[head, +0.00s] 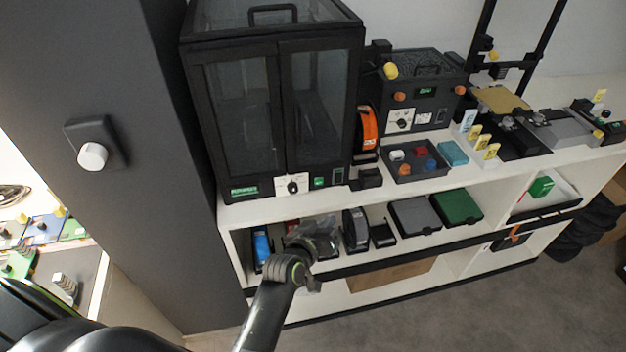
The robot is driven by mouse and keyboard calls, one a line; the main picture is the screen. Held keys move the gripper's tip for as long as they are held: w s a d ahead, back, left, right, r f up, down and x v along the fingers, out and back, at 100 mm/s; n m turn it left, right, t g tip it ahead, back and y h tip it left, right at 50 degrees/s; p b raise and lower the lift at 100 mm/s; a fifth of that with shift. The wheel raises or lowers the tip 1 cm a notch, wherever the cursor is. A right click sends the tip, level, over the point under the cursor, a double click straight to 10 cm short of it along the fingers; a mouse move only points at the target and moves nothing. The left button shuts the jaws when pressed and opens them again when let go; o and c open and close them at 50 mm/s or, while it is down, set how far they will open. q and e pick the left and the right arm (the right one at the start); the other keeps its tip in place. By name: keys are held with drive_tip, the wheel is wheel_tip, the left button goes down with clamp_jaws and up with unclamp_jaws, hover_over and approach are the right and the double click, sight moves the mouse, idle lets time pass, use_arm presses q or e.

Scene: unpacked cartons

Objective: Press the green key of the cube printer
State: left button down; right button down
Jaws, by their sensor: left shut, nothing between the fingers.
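A large black cube-shaped machine with glass doors (270,110), which I take to be the cube printer, stands on the left end of the white bench. Its lower front strip bears a green label or display (243,191), a dark knob on a white plate (292,185) and a small green key (319,182). My left gripper (318,240) is shut and empty, in front of the shelf below the machine, lower than the green key and apart from it. Its fingertips blend with the dark things behind them. My right gripper is out of view.
A smaller black machine (440,95), an orange spool (368,130) and a dark parts tray (405,165) stand to the right. The shelf below holds a blue can (261,244) and black and green boxes (457,206). A dark pillar (110,220) rises at left.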

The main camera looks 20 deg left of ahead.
sight(319, 181)
use_arm(q)
drive_tip(key=shift+w+d+r, duration=0.15)
drive_tip(key=shift+w+r, duration=0.05)
drive_tip(key=shift+r, duration=0.4)
drive_tip(key=shift+w+a+b, duration=0.3)
drive_tip(key=shift+w+a, duration=0.5)
drive_tip(key=shift+w, duration=0.4)
drive_tip(key=shift+w+a+b, duration=0.3)
drive_tip(key=shift+w+a, duration=0.55)
drive_tip(key=shift+w, duration=0.35)
drive_tip(key=shift+w+a+b, duration=0.3)
drive_tip(key=shift+w+a, duration=0.5)
drive_tip(key=shift+w, duration=0.4)
drive_tip(key=shift+w+a, duration=0.25)
drive_tip(key=shift+w, duration=0.1)
